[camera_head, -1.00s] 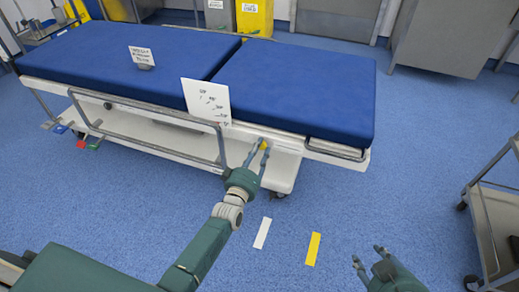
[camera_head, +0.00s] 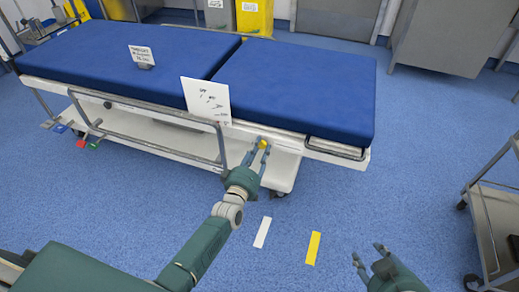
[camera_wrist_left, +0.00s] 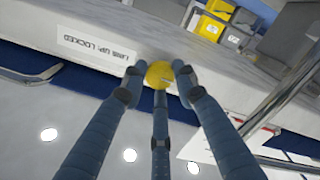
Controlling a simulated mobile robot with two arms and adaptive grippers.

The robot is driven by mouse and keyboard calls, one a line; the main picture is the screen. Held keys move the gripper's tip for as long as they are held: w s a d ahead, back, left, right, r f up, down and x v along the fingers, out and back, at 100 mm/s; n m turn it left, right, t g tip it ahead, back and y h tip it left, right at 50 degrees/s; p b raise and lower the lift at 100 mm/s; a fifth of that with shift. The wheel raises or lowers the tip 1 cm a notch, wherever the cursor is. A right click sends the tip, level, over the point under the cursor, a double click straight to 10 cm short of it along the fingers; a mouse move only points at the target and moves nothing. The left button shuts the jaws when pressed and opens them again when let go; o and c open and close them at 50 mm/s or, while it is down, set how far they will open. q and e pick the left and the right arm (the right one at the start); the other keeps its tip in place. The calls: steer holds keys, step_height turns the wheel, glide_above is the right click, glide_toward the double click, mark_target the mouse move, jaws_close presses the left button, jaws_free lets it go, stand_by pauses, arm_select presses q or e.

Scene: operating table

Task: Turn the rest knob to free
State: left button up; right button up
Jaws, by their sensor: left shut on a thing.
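The yellow rest knob (camera_wrist_left: 158,74) sits on the white side rail of the operating table, and it also shows in the head view (camera_head: 263,144). My left gripper (camera_head: 258,148) is at the knob, and its fingers (camera_wrist_left: 157,72) stand around it in the left wrist view, shut on it. A white label (camera_wrist_left: 97,43) beside the knob in the left wrist view carries printed text that appears upside down and reads like "UP: LOCKED". My right gripper (camera_head: 371,254) is open and empty above the floor, well away from the table.
The table has a blue mattress (camera_head: 300,85) and a grey side rail frame (camera_head: 160,148). A white card (camera_head: 206,101) stands at the mattress edge left of the knob. A metal cart (camera_head: 497,215) stands at the right. White and yellow strips lie on the floor.

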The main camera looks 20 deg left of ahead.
arm_select(q)
steer(key=o, duration=1.1)
steer(key=shift+w+a+r, duration=0.1)
steer(key=shift+a+r, duration=0.2)
steer(key=shift+r, duration=0.05)
steer(key=shift+o, duration=0.2)
steer(key=shift+f, duration=0.15)
steer(key=shift+d, duration=0.1)
steer(key=s, duration=1.2)
steer(key=shift+a, duration=0.25)
steer(key=shift+d, duration=0.1)
